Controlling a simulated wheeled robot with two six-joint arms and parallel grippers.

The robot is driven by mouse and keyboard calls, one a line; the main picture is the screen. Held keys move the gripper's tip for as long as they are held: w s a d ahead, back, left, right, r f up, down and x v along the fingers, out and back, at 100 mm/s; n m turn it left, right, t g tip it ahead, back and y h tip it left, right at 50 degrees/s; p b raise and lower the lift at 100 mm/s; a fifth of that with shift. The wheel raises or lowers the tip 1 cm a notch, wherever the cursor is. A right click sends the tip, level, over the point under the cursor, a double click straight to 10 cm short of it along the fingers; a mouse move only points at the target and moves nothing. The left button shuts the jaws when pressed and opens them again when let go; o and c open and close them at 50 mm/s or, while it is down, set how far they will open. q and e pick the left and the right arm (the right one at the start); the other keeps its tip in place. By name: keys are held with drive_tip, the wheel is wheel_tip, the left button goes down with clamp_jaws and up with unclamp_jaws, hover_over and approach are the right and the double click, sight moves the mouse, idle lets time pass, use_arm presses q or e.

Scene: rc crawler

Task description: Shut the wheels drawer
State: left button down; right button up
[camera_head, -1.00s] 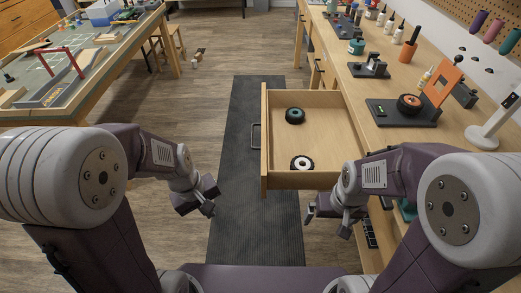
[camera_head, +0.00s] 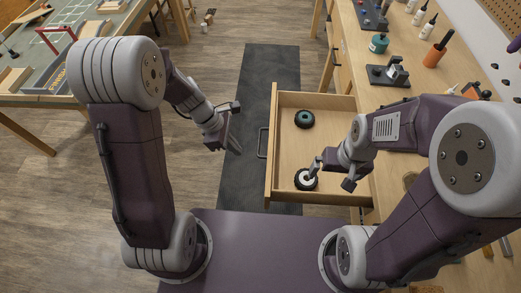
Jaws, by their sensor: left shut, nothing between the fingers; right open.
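The wheels drawer (camera_head: 338,102) stands pulled out from the bench on the right, with its front panel (camera_head: 271,150) facing left. Its dark handle (camera_head: 262,143) is on that front. Inside lie a teal-hubbed wheel (camera_head: 304,119) near the far end and a white-hubbed wheel (camera_head: 306,180) near the close end. My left gripper (camera_head: 236,147) is shut and empty, a little to the left of the handle and apart from it in the picture. My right gripper (camera_head: 331,176) is open and appears over the drawer's near end, beside the white-hubbed wheel; I cannot tell its height.
The workbench (camera_head: 350,55) runs along the right with a grey device (camera_head: 390,72), a teal jar (camera_head: 378,43) and an orange-bodied tool (camera_head: 437,50). A dark mat (camera_head: 268,75) covers the floor left of the drawer. Another table (camera_head: 90,75) stands at the upper left.

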drive_tip(key=shift+s+b, duration=0.3)
drive_tip(key=shift+s, duration=0.65)
use_arm(q)
drive_tip(key=s+d+f+b, duration=0.1)
drive_tip(key=d+f+b, duration=0.1)
drive_tip(key=d+f, duration=0.5)
drive_tip(key=shift+x, duration=1)
use_arm(e)
drive_tip(key=shift+w+f, duration=0.2)
drive_tip(key=shift+f, duration=0.5)
drive_tip(key=shift+w+f, duration=0.2)
drive_tip(key=shift+f, duration=0.5)
